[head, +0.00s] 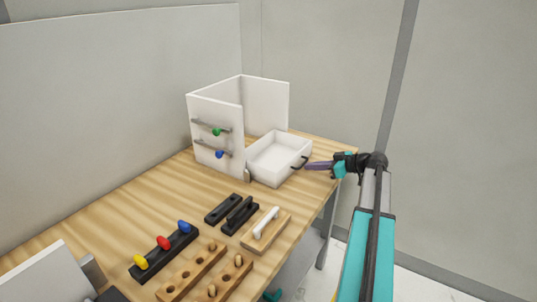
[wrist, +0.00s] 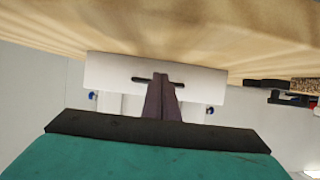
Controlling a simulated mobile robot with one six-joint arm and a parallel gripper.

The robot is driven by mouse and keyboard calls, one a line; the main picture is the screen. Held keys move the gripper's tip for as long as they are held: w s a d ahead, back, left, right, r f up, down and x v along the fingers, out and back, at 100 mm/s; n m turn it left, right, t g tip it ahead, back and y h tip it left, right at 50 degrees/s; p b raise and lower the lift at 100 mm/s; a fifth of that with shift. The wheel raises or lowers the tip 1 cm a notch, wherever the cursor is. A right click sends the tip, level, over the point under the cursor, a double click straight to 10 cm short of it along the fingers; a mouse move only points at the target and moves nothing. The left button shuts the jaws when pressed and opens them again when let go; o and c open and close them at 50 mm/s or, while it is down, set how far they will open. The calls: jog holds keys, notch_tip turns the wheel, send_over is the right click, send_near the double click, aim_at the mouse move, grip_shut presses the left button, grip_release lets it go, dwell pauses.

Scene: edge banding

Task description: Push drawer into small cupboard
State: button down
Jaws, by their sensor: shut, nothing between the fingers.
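The small white cupboard (head: 216,154) stands at the back of the wooden table, open at the top. The white drawer (head: 279,158) sticks out of its right side over the table. A dark handle (head: 299,162) is on the drawer's front. My gripper (head: 308,166) is shut and empty, with its tips at or very near the handle. In the wrist view, the drawer front (wrist: 105,70) faces me, and my gripper's shut fingers (wrist: 160,80) overlap the dark handle (wrist: 140,79). I cannot tell whether they touch it.
Black blocks (head: 223,209), a board with a white handle (head: 266,229), a peg rack with coloured knobs (head: 164,250) and wooden peg boards (head: 192,272) lie nearer on the table (head: 120,217).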

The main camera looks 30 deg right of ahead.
aim_at(275, 162)
jog(key=shift+w+a+b, duration=1)
jog(key=shift+w+a, duration=0.3)
jog(key=shift+w, duration=1.25)
jog(key=shift+w+a+b, duration=1.05)
jog(key=shift+w+a, duration=0.3)
jog(key=shift+w, duration=1.15)
jog(key=shift+w+a+b, duration=1)
jog(key=shift+w+a, duration=0.3)
jog(key=shift+w, duration=1.25)
jog(key=shift+b+v, duration=0.55)
jog(key=shift+v, duration=2.85)
jog(key=shift+w+r, duration=0.1)
jog(key=shift+r, duration=0.1)
